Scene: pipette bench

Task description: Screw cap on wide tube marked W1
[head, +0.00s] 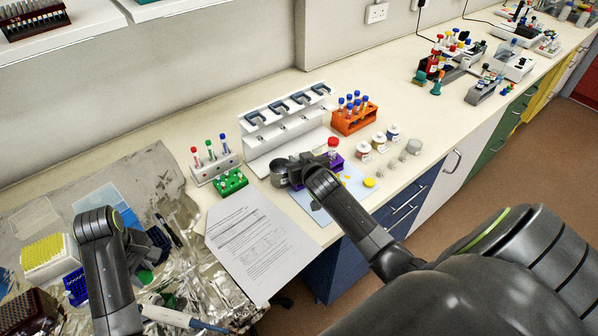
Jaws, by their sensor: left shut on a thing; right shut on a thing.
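A purple rack (328,174) stands on a light blue mat (308,206), partly behind my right arm. A tube with a red cap (333,142) stands upright at the rack. No W1 mark can be read. A yellow cap (369,183) lies on the mat's right part. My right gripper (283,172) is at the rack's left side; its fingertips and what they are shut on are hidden. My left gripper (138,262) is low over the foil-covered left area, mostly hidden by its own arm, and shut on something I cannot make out.
A white pipette stand (284,121) and an orange tube rack (355,121) stand behind the mat. Several jars (364,151) are to the right. A white rack (214,166), a green rack (231,182) and a paper sheet (247,244) are left.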

